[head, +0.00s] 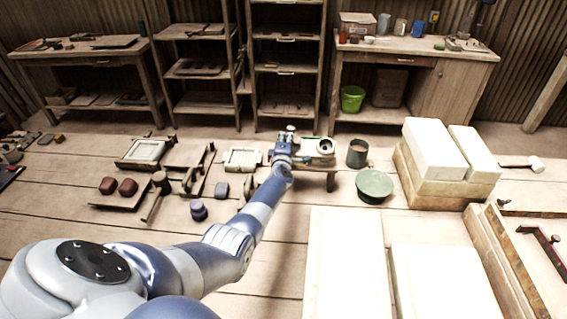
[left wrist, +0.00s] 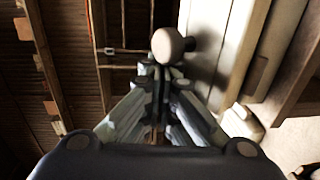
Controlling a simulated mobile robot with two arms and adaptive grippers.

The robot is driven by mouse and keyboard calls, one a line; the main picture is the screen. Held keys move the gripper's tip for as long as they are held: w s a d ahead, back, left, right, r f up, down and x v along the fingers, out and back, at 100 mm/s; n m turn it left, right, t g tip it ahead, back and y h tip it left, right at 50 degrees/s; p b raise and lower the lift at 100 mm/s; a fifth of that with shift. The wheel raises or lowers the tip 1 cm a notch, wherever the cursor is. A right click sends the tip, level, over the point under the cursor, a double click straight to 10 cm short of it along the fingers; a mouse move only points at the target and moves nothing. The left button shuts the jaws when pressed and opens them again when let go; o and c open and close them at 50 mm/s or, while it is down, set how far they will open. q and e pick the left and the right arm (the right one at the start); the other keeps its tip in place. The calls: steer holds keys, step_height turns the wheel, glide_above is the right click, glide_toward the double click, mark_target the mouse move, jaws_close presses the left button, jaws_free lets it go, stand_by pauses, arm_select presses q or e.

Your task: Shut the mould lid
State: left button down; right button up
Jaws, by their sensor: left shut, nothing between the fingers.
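My left gripper (head: 289,132) is shut and empty, at the left end of a pale, low mould-like block (head: 316,146) on a small stand. In the left wrist view, the closed fingertips (left wrist: 158,72) are just below a pale round knob (left wrist: 173,46) in the picture. The knob is beside a long pale panel (left wrist: 222,50); I cannot tell whether the fingers touch it. In the head view my gripper hides part of the block, and I cannot tell how far its lid is open. My right gripper is not in view.
A dark cup (head: 357,153) and a green bowl (head: 374,186) stand right of the block. A white ribbed tray (head: 243,159) lies to its left. Large white blocks (head: 435,148) stand at the right. Shelves and workbenches line the back wall. Some plank floor is clear.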

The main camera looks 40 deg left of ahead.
arm_select(q)
steer(key=shift+w+a+g, duration=0.1)
steer(key=shift+w+g, duration=0.15)
steer(key=shift+g, duration=0.15)
steer(key=shift+w+a+f+g+h+p, duration=0.15)
steer(key=shift+f+g+h+p, duration=0.15)
steer(key=shift+h+p, duration=0.1)
steer(key=shift+w+a+p, duration=0.2)
steer(key=shift+w+p, duration=0.05)
steer(key=shift+p, duration=0.3)
steer(key=shift+w+f+p, duration=0.15)
steer(key=shift+p, duration=0.15)
steer(key=shift+w+a+f+p, duration=0.1)
steer(key=shift+w+a+p, duration=0.05)
steer(key=shift+p, duration=0.2)
steer(key=shift+g, duration=0.4)
steer(key=shift+w+f+h+p, duration=0.1)
steer(key=shift+f+h+p, duration=0.05)
steer(key=shift+h+p, duration=0.15)
steer(key=shift+a+f, duration=0.1)
